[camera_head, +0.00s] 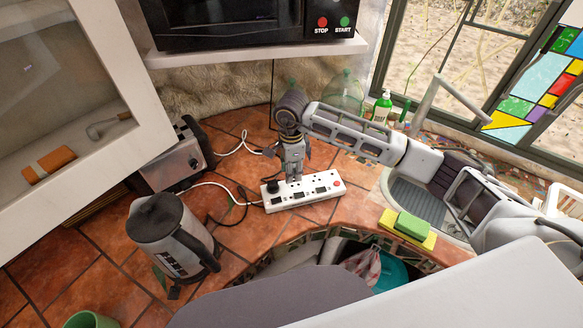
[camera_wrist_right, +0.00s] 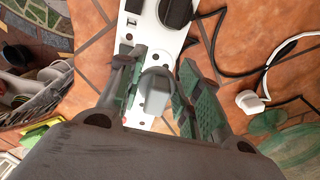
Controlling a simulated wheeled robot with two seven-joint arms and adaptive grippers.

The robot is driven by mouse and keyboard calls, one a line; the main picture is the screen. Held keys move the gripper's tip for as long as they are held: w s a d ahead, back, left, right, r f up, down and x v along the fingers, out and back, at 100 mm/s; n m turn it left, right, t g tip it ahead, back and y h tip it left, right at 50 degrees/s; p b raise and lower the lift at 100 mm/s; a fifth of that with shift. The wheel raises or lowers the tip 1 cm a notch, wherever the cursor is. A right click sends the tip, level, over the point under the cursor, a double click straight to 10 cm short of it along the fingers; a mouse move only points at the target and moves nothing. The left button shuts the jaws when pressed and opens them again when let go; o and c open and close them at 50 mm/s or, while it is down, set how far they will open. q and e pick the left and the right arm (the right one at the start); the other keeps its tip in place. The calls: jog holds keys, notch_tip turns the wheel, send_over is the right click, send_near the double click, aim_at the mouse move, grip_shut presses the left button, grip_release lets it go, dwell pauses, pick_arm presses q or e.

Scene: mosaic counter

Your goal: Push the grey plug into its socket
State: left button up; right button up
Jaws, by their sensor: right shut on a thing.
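The white power strip (camera_head: 322,186) lies on the tiled counter, with a red switch at its right end. It also shows in the wrist view (camera_wrist_right: 131,28), running under my fingers. My right gripper (camera_head: 293,178) points down over the middle of the strip. In the wrist view its green-padded fingers (camera_wrist_right: 158,92) are shut on the grey plug (camera_wrist_right: 155,90). The plug is over the strip; I cannot tell whether its pins are in a socket. A black plug (camera_head: 272,186) sits in the strip at its left end. My left gripper is not in view.
A kettle (camera_head: 170,235) and a toaster (camera_head: 178,160) stand left of the strip. A loose white plug (camera_wrist_right: 250,102) lies on the counter. Cords run left of the strip. A sponge (camera_head: 412,225) lies by the sink (camera_head: 408,195) at right; a microwave (camera_head: 250,20) is above.

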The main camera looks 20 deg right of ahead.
aim_at(292, 187)
jog(key=shift+f+b, duration=0.5)
jog(key=shift+f, duration=1.05)
jog(key=shift+b, duration=1.2)
dwell(2.3)
jog(key=shift+f+b, duration=1.05)
jog(key=shift+b, duration=0.05)
dwell(1.5)
jog(key=o, duration=1)
jog(key=shift+f, duration=0.1)
